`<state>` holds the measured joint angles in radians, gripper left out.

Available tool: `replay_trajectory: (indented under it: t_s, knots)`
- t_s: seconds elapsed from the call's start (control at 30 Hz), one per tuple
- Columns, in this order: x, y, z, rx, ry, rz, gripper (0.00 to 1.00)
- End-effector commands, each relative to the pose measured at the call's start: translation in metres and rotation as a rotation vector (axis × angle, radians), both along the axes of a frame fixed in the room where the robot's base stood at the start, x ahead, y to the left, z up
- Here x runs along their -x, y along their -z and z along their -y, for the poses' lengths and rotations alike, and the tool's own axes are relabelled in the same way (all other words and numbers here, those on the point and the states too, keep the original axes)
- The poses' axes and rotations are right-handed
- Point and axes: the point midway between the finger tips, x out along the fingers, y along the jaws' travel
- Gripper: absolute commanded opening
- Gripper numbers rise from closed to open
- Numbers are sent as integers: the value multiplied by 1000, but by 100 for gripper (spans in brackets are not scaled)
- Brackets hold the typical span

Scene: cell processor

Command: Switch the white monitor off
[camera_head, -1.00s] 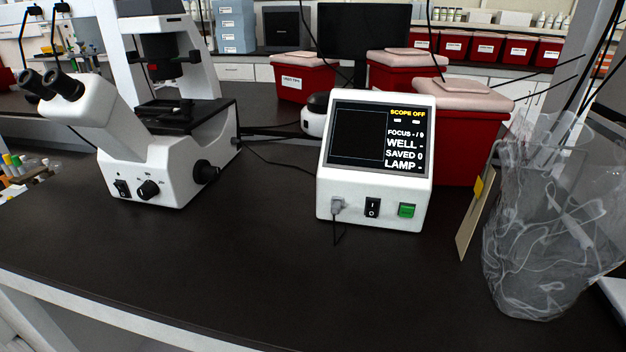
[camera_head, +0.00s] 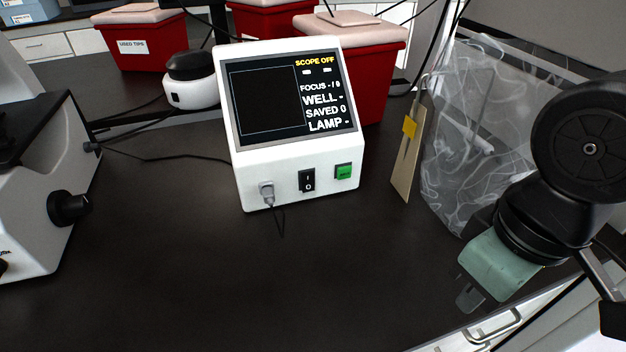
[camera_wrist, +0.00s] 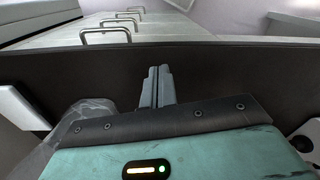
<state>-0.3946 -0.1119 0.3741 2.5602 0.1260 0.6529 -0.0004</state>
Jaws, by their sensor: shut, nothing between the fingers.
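The white monitor (camera_head: 291,120) stands on the dark bench in the head view, its sloped screen lit with "SCOPE OFF" in yellow. On its front are a grey plug (camera_head: 267,192), a black rocker switch (camera_head: 307,181) marked I and O, and a green button (camera_head: 344,171). My gripper (camera_head: 468,298) is at the lower right of the head view, by the bench's front edge, well apart from the monitor. In the wrist view, the two fingers of my gripper (camera_wrist: 158,72) are together and empty.
A clear bag (camera_head: 480,130) with tangled contents stands right of the monitor, beside a tan card (camera_head: 409,155). Red bins (camera_head: 375,75) stand behind. A white microscope (camera_head: 40,190) is at the left. The bench (camera_head: 200,280) before the monitor is clear.

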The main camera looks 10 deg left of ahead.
Motion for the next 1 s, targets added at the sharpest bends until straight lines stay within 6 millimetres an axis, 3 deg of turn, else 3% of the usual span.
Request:
replay_trajectory:
  t_s: [0.13,0.27,0.4,0.5,0.7,1.0]
  knots:
    - [-17,-10,-4,4,-75,51,0]
    - [-54,-28,-17,0,-269,171,0]
    - [-95,-48,-49,-39,-569,323,0]
    - [-113,-59,-77,-89,-784,411,0]
    - [-122,-71,-120,-197,-1100,516,0]
    - [-119,-71,-136,-251,-1224,552,0]
